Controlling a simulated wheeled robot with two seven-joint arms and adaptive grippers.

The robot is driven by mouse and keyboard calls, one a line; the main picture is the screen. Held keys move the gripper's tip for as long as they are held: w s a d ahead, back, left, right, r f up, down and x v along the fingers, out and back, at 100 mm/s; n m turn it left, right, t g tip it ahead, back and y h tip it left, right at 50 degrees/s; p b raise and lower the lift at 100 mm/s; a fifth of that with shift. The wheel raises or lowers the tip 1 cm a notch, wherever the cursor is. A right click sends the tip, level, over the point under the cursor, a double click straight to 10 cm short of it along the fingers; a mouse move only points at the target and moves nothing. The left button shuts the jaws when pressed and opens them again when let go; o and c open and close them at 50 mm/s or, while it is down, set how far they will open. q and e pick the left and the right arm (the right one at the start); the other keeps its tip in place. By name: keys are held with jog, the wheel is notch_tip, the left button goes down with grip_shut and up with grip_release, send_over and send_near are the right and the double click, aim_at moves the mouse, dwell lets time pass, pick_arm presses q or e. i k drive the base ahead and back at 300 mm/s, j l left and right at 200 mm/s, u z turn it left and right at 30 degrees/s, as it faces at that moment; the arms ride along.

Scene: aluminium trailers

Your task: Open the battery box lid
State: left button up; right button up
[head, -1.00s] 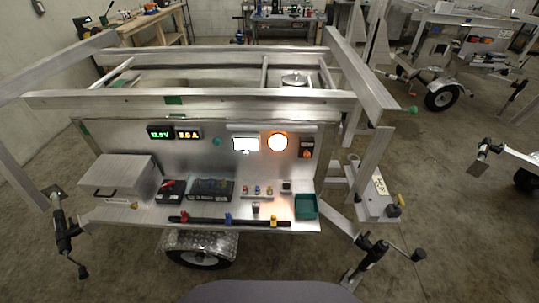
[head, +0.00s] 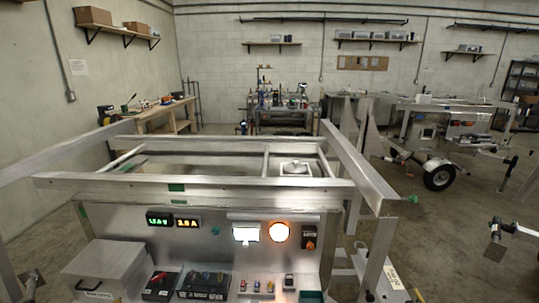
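The battery box (head: 103,268) is a plain silver metal box at the lower left of the head view, on the shelf in front of the trailer's upright panel. Its flat top is shut. A dark handle (head: 90,288) shows on its front, near the bottom of the picture. The lower part of the box is close to the picture's edge.
The panel (head: 205,250) carries lit displays, a white screen and an orange round light. Right of the box sit a dark battery-like unit (head: 160,284) and several small switches. Frame rails (head: 200,190) run above the panel. Another trailer (head: 440,150) stands at the right.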

aim_at(109, 264)
jog(key=u, duration=1.6)
